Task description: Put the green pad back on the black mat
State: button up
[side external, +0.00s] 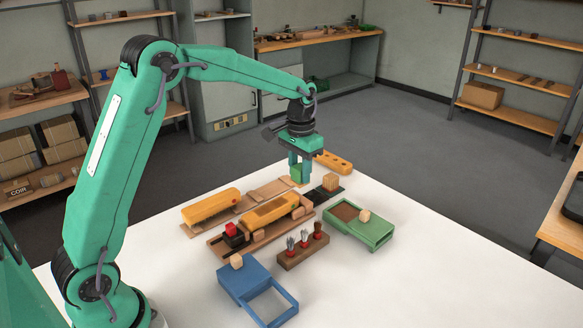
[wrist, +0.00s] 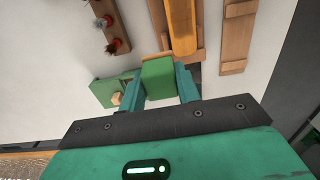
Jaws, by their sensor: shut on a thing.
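My gripper (side external: 300,178) is shut on the green pad (side external: 296,173) and holds it over the far side of the white table. The wrist view shows the green pad (wrist: 158,78) as a block between the two teal fingers (wrist: 166,84). The black mat (side external: 318,198) lies flat on the table just right of and below the gripper, with a tan ridged block (side external: 331,182) at its far part. I cannot make out the mat in the wrist view. The gap between pad and table is hard to judge.
A yellow brush body (side external: 270,212) sits in a wooden fixture left of the mat, with another yellow body (side external: 212,207) beyond. A green box (side external: 372,236), brush rack (side external: 303,256) and blue box (side external: 243,280) stand nearer. An orange holed block (side external: 333,162) lies behind. The table's right is clear.

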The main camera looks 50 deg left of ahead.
jog(key=w+d+f, duration=0.2)
jog(key=w+d, duration=0.3)
jog(key=w, duration=0.2)
send_over(313, 198)
notch_tip(313, 198, down, 7)
jog(key=shift+w, duration=0.1)
jog(key=shift+f, duration=0.1)
jog(key=shift+f, duration=1.95)
jog(key=shift+f, duration=0.1)
jog(key=o, duration=0.9)
